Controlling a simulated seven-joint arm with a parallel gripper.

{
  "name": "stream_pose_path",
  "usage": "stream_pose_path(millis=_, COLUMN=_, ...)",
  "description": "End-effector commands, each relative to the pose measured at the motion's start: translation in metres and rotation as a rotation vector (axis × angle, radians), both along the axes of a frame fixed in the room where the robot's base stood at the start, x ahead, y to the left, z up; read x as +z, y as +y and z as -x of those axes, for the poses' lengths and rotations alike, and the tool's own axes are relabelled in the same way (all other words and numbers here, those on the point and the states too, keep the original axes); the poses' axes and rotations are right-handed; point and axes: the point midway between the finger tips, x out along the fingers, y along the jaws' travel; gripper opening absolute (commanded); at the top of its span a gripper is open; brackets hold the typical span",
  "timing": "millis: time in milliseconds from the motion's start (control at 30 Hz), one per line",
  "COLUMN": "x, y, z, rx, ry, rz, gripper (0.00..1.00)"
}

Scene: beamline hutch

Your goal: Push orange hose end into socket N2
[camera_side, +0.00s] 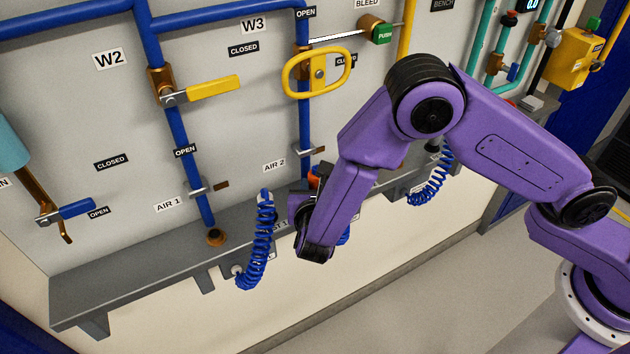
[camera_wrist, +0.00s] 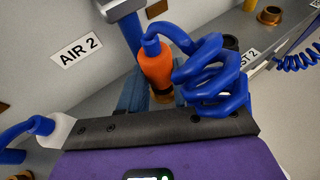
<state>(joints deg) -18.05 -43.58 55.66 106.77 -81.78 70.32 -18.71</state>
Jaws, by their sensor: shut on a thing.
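The orange hose end (camera_wrist: 156,66) stands upright in the middle of the wrist view, with a blue coiled hose (camera_wrist: 213,78) attached at its top. My gripper (camera_wrist: 152,97) is shut on the orange hose end, with its bluish fingers on either side of it. A brass-coloured part shows just below the orange body; I cannot tell whether it belongs to the hose end or to a socket. In the side view a bit of the orange hose end (camera_side: 314,180) shows beside my purple wrist, which hides most of my gripper. I can read no N2 label in either view.
An "AIR 2" label (camera_wrist: 76,50) is left of the hose end. A white hose end (camera_wrist: 56,129) with a blue hose is at the wrist view's left. A brass fitting (camera_wrist: 270,15) is at top right. The grey shelf (camera_side: 150,270) carries another blue coil (camera_side: 261,240) left of my wrist.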

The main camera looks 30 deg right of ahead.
Motion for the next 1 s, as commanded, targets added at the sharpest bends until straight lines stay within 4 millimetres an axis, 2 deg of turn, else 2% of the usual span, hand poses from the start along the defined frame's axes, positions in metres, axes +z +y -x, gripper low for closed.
stream_pose_path(millis=1000, x=0.012, y=0.0, z=0.0, rx=0.0, ry=0.0, rz=0.0, gripper=0.0)
